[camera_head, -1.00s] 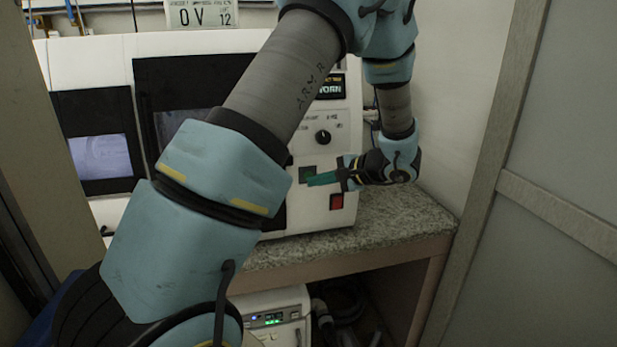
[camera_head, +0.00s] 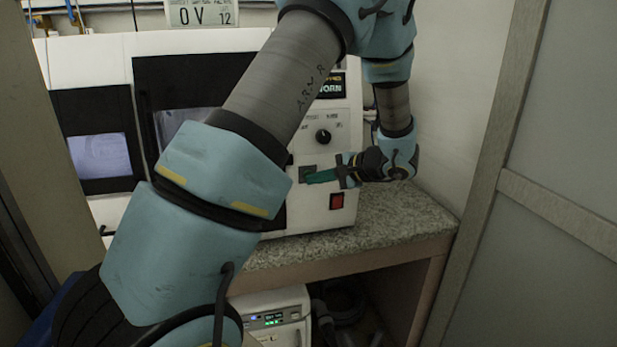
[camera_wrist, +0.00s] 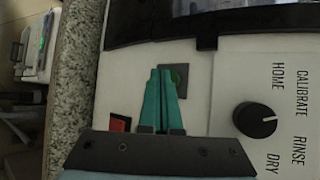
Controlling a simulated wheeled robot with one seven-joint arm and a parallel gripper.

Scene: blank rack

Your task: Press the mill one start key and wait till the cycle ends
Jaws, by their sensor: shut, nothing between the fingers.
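The white mill (camera_head: 226,44) stands on the counter, with a dark-framed window partly behind my arm. Its start key is a dark green square in a dark plate (camera_head: 307,170), low on the right panel; it also shows in the wrist view (camera_wrist: 178,76). My gripper (camera_head: 308,179) has teal fingers, shut and empty, with the tips at the key. The fingertips (camera_wrist: 161,72) cover part of the key in the wrist view. I cannot tell whether they touch it. The window (camera_head: 178,122) shows a pale, lit interior.
A red key (camera_head: 337,201) sits below the green one, and a black dial (camera_head: 323,136) above. A display reading "ORN" (camera_head: 331,86) is partly hidden by my arm. Another lit window (camera_head: 98,155) is at left. The granite counter (camera_head: 400,215) is bare at right, beside a wall.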

